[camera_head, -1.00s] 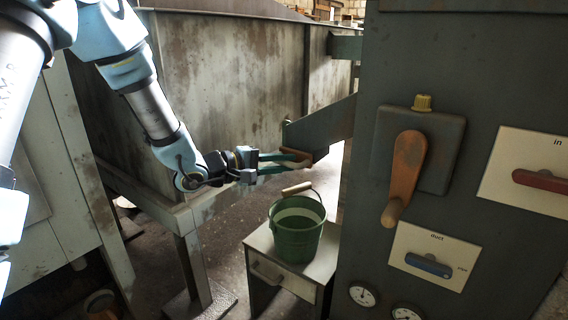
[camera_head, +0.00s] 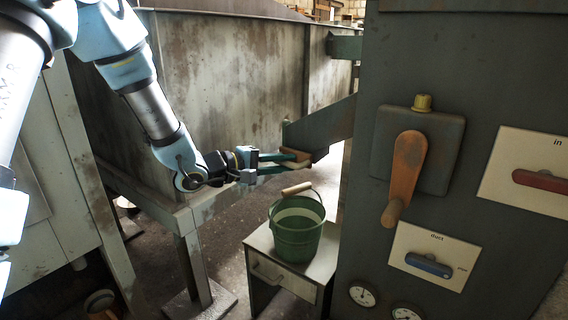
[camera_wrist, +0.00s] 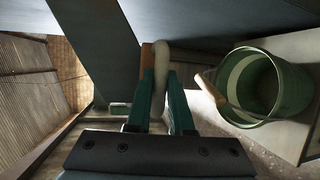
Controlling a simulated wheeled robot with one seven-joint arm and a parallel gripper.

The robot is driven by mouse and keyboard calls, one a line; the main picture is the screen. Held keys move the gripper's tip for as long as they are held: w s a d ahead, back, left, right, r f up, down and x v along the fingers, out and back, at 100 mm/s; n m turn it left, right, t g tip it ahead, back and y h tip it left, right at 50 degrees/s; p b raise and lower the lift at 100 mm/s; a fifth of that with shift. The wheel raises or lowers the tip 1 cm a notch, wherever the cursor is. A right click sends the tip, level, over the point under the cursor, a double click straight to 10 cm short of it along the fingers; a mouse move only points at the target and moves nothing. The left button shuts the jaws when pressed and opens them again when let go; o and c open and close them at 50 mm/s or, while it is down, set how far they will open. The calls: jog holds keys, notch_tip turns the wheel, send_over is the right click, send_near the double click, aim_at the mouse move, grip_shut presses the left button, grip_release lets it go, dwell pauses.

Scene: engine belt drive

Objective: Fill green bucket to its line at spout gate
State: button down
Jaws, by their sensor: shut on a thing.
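The green bucket (camera_head: 297,238) stands upright on a small cabinet, below and to the right of my gripper. A pale band runs around its inside near the rim, and its wire handle has a wooden grip. It also shows at the right of the wrist view (camera_wrist: 283,88), where its inside looks dark and any fill is hard to tell. The green fingers (camera_wrist: 161,100) sit on both sides of the handle. The gate itself is mostly hidden.
The small cabinet (camera_head: 285,279) bears the bucket. A dark panel (camera_head: 468,60) with an orange lever (camera_head: 405,170), a red handle (camera_head: 545,182) and a blue handle (camera_head: 428,265) stands close at right. A large stained bin (camera_head: 230,80) stands behind my arm.

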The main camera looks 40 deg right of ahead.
jog(key=shift+s+a+r+p, duration=0.1)
jog(key=shift+a+r+p, duration=0.05)
jog(key=shift+a+p, duration=0.45)
jog(key=shift+s+a+p, duration=0.15)
jog(key=shift+a+p, duration=0.3)
jog(key=shift+p, duration=0.15)
jog(key=shift+f, duration=0.2)
jog(key=c, duration=0.8)
grip_release()
jog(key=p+v, duration=0.1)
jog(key=v, duration=0.9)
jog(key=shift+a, duration=0.4)
jog(key=shift+r, duration=0.1)
